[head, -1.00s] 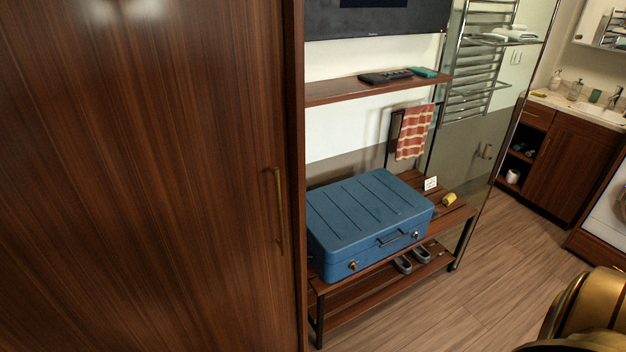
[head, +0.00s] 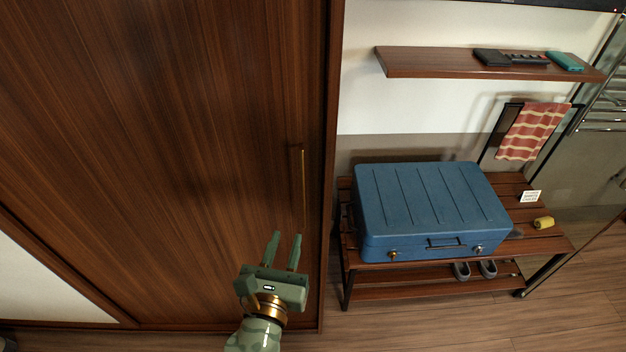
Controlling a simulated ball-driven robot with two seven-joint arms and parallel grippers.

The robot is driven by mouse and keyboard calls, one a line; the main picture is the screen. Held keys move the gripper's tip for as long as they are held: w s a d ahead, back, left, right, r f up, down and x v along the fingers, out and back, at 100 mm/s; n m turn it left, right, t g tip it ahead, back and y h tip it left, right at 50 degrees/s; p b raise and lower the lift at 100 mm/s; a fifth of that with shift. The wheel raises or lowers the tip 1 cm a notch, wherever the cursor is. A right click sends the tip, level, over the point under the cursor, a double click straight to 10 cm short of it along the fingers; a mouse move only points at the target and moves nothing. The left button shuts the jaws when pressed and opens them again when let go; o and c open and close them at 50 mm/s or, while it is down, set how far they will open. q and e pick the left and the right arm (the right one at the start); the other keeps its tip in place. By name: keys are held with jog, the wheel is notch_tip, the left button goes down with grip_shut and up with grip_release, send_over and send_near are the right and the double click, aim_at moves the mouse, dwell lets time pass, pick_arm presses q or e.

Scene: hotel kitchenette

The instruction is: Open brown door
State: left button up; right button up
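The brown door (head: 170,150) is a tall wood-grain panel that fills the left half of the head view and looks shut. Its thin brass handle (head: 304,188) is a vertical bar near the door's right edge. My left gripper (head: 286,236) is green and in front of the door's lower part, just below and left of the handle. Its two fingers point up and stand apart with nothing between them. I cannot tell whether they touch the door. My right gripper is out of view.
A slatted bench (head: 350,272) with a blue suitcase (head: 430,210) and grey slippers (head: 474,269) stands right of the door. A wall shelf (head: 430,64) hangs above it. Bare floor (head: 420,325) lies in front of the bench. A pale wall (head: 40,275) is at lower left.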

aim_at(302, 185)
pick_arm(q)
jog(key=b+x, duration=0.1)
jog(key=x, duration=1.5)
jog(key=shift+w+f, duration=0.1)
jog(key=shift+w, duration=0.1)
grip_shut()
